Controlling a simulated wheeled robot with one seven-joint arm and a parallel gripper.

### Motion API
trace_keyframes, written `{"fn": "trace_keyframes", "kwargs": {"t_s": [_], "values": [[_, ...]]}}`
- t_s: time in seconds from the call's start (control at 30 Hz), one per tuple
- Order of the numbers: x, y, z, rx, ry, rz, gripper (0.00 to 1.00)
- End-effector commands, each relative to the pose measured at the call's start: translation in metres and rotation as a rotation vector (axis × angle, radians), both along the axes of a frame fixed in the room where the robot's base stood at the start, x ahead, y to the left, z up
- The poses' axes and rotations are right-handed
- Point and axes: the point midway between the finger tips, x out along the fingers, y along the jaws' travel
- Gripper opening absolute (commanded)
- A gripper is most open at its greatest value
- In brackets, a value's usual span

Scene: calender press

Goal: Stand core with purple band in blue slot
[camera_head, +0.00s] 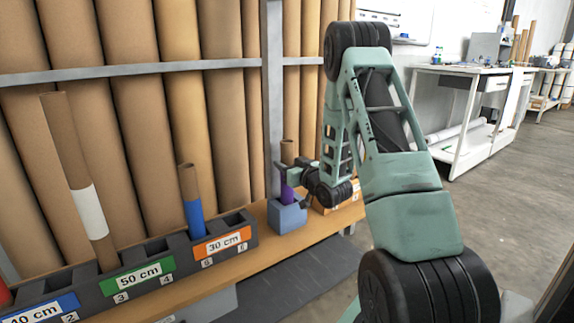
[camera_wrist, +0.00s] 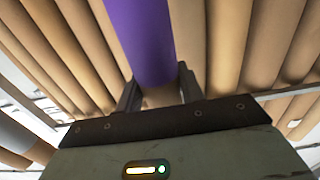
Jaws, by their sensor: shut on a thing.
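The core with the purple band (camera_head: 287,192) stands about upright, with its brown cardboard top showing above my gripper (camera_head: 289,177). My gripper is shut on this core from the right side. In the wrist view the purple band (camera_wrist: 140,38) runs down between the two fingers of my gripper (camera_wrist: 160,90). The core's lower end meets the top of a small blue-grey block (camera_head: 287,217) on the wooden shelf; I cannot tell how deep it sits there. A dark slotted rack (camera_head: 190,262) to the left has a blue "40 cm" label (camera_head: 40,308).
In the rack stand a core with a white band (camera_head: 91,212) and a core with a blue band (camera_head: 194,216). The rack has green and orange labels. Tall brown tubes (camera_head: 123,105) line the back behind a grey rail. A white table (camera_head: 470,85) stands far right.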

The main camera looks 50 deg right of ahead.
Motion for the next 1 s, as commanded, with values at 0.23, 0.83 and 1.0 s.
{"fn": "trace_keyframes", "kwargs": {"t_s": [0.23,0.83,1.0], "values": [[0.0,0.0,0.0,0.0,0.0,0.0,0.63],[-0.073,0.017,0.0,0.003,0.004,-0.004,0.63],[-0.113,0.026,0.0,0.004,0.004,-0.004,0.63]]}}
